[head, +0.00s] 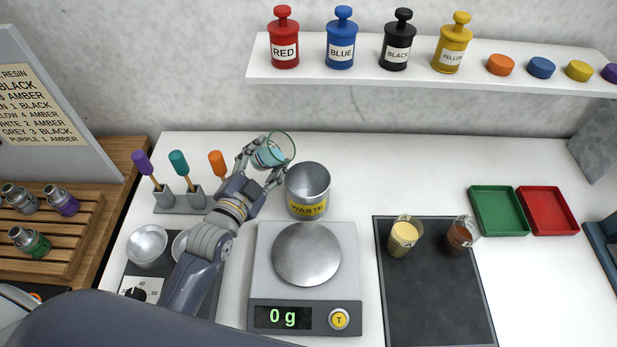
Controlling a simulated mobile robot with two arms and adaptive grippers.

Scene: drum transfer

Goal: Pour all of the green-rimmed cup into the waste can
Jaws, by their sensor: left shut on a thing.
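The green-rimmed cup (276,150) is clear glass with some light blue content in its lower part. My left gripper (262,162) is shut on the cup and holds it above the table, just up and left of the waste can. The cup is tilted, with its rim toward the upper right. The waste can (307,186) is a grey metal can with a yellow WASTE label, upright behind the scale. Its inside looks empty from here, though its bottom is hard to see. My right gripper is not in view.
The scale (305,268) in front of the can reads 0 g. Stirrers in a rack (180,203) stand left of my gripper. A dark mat (430,290) with two filled cups lies at the right. A shelf with labelled bottles (430,78) hangs behind.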

